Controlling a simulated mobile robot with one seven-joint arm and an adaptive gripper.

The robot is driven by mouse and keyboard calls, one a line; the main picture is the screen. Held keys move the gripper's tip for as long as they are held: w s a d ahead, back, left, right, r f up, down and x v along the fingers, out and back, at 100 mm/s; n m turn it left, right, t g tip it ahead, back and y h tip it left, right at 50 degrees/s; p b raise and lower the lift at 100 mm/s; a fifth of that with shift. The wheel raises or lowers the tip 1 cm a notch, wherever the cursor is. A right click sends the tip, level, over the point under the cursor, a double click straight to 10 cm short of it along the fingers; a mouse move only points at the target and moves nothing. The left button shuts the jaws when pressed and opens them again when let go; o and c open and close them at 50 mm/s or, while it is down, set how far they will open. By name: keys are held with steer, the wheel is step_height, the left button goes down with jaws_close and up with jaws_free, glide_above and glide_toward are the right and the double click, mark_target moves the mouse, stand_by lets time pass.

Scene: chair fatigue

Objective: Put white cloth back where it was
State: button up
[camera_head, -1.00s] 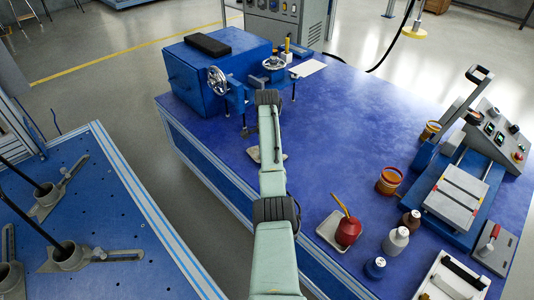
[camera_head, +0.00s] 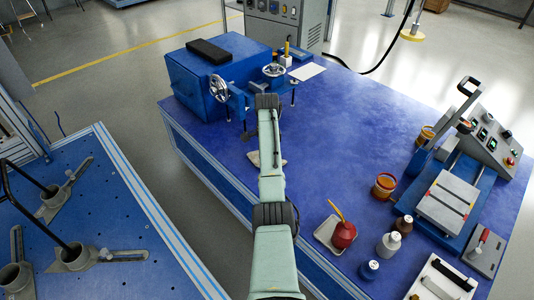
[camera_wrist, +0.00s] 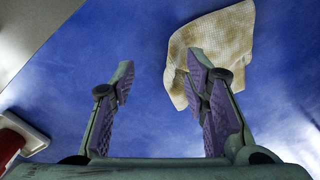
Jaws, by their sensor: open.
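The white cloth (camera_wrist: 212,48) looks cream and crumpled in the wrist view, lying on the blue table at the upper right. In the head view a small part of the cloth (camera_head: 254,159) shows beside my arm, which hides the rest. My gripper (camera_wrist: 160,72) is open with nothing between its fingers. Its right finger overlaps the cloth in the wrist view; I cannot tell whether they touch. The left finger is apart from the cloth. My arm hides the gripper in the head view.
On the blue table (camera_head: 345,120), a red oil can (camera_head: 342,236) on a tray and bottles (camera_head: 389,245) stand front right. A grey machine (camera_head: 446,203) stands at the right, and a blue vise unit (camera_head: 205,75) at the back left. The table's middle is clear.

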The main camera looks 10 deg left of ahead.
steer(key=s+r+p, duration=0.3)
steer(key=r+p, duration=0.4)
steer(key=p, duration=0.3)
steer(key=shift+d, duration=0.15)
steer(key=shift+w+f, duration=0.3)
steer(key=c, duration=0.4)
steer(key=w+f, duration=0.3)
steer(key=shift+a+f, duration=0.1)
steer(key=shift+a, duration=0.2)
jaws_close()
steer(key=shift+f, duration=1.45)
step_height(320, 180, down, 4)
steer(key=b, duration=0.3)
steer(key=shift+r, duration=0.1)
